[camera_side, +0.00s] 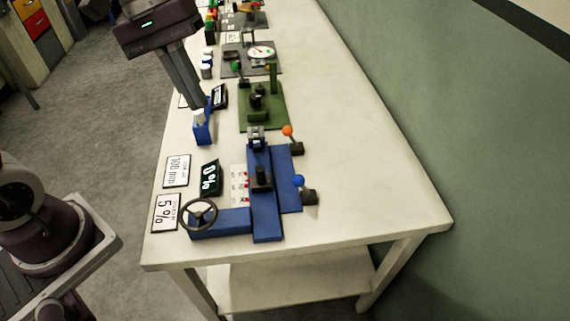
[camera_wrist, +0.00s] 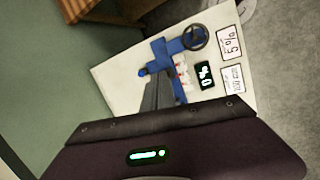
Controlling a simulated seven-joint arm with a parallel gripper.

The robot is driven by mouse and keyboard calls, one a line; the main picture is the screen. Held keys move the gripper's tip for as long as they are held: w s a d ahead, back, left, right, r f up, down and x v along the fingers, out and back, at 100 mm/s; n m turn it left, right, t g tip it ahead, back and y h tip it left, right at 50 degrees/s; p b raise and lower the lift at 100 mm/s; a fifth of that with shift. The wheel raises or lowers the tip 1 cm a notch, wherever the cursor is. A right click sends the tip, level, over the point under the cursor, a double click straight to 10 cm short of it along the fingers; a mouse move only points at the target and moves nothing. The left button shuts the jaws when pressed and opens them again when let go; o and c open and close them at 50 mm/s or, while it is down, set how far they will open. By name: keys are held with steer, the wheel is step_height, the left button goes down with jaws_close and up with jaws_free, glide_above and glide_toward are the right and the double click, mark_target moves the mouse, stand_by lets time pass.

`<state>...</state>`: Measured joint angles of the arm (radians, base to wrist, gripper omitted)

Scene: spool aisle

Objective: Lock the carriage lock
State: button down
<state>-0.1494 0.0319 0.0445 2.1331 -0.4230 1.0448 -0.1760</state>
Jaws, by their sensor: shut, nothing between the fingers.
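A blue carriage device (camera_side: 266,225) stands near the front end of the table, with a dark handwheel (camera_side: 199,214) at its left. To its right are a lever with a blue ball (camera_side: 299,182) and one with an orange ball (camera_side: 288,131); I cannot tell which is the carriage lock. The device also shows in the wrist view (camera_wrist: 168,46). My gripper (camera_side: 198,112) is shut and empty, pointing down at the table's left side, behind and left of the device, apart from both levers. In the wrist view its fingers (camera_wrist: 156,84) cover part of the device.
A dark display reading 0% (camera_side: 210,178) stands left of the device, beside cards reading 5% (camera_side: 166,213) and 100 mm (camera_side: 177,171). A small blue block (camera_side: 203,134) is by my fingertips. A green fixture (camera_side: 262,108) stands farther back. The table's right side (camera_side: 370,170) is clear.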

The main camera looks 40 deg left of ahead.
mark_target(301, 186)
steer(key=w+a+f+n+g+h, duration=0.1)
steer(key=w+a+f+n+h, duration=0.2)
steer(key=w+f+n, duration=0.6)
steer(key=w+f+h, duration=0.2)
steer(key=w+f, duration=0.2)
steer(key=f, duration=0.2)
steer(key=shift+w+f+h, duration=0.3)
steer(key=shift+w+f, duration=0.05)
steer(key=shift+f, duration=0.05)
steer(key=shift+g, duration=0.3)
steer(key=x, duration=0.9)
steer(key=shift+s+d+f, duration=0.1)
steer(key=shift+d+f, duration=0.15)
steer(key=shift+f, duration=0.05)
steer(key=d, duration=0.2)
steer(key=shift+s+d, duration=0.2)
steer(key=shift+d, duration=0.1)
steer(key=shift+s+d, duration=0.1)
steer(key=shift+d, duration=0.6)
steer(key=shift+r, duration=0.15)
